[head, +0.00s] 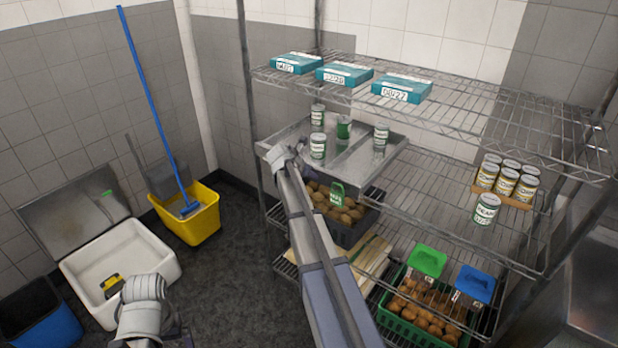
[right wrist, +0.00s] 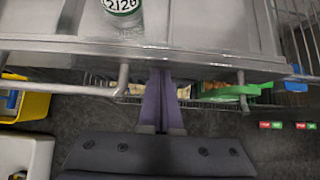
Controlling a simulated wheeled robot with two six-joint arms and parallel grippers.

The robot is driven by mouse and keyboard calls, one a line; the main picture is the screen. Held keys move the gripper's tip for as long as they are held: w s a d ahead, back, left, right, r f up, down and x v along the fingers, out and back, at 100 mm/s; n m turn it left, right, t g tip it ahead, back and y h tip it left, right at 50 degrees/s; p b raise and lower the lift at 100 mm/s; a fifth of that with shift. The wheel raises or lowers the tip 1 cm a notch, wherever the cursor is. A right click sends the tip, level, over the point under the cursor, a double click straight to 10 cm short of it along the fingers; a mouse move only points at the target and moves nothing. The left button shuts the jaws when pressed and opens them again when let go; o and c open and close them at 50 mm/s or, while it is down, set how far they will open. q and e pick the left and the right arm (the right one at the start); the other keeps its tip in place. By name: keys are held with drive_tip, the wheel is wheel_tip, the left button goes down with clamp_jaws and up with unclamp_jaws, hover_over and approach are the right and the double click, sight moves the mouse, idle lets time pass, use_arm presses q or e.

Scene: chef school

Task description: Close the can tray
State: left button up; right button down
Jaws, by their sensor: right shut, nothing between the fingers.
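The can tray (head: 352,155) is a grey metal drawer on the middle level of the wire rack. It sticks out past the rack's front and holds several green-and-white cans (head: 318,146). My right gripper (head: 298,154) is at the tray's front edge. In the right wrist view, the shut, empty fingers (right wrist: 160,78) point at the tray's front wall (right wrist: 75,52), between two handle posts (right wrist: 243,90). Whether they touch it I cannot tell. My left arm's end (head: 142,298) shows low at the left, away from the rack; its fingers cannot be made out.
Teal boxes (head: 345,75) lie on the top shelf. More cans (head: 487,208) stand right of the tray. A dark crate of potatoes (head: 345,231) sits below it. A yellow mop bucket (head: 190,222) and a white sink (head: 125,262) are at the left, with dark floor between.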

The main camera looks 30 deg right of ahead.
drive_tip(key=shift+w+d+r, duration=0.15)
drive_tip(key=shift+d, duration=0.15)
drive_tip(key=s+a+r+p, duration=0.4)
drive_tip(key=a+r+p, duration=0.2)
drive_tip(key=a, duration=0.5)
drive_tip(key=shift+r+p, duration=0.4)
drive_tip(key=shift+p, duration=0.15)
drive_tip(key=s+a+f+m+g+y, duration=0.1)
drive_tip(key=s+a+f+m+y, duration=0.2)
drive_tip(key=s+a+m, duration=0.6)
drive_tip(key=s+a+f+m+g+y, duration=0.2)
drive_tip(key=s+a+m, duration=0.7)
drive_tip(key=s+a, duration=0.9)
drive_tip(key=a+f+y, duration=0.1)
drive_tip(key=a+y, duration=0.1)
drive_tip(key=a, duration=0.7)
drive_tip(key=shift+f, duration=0.15)
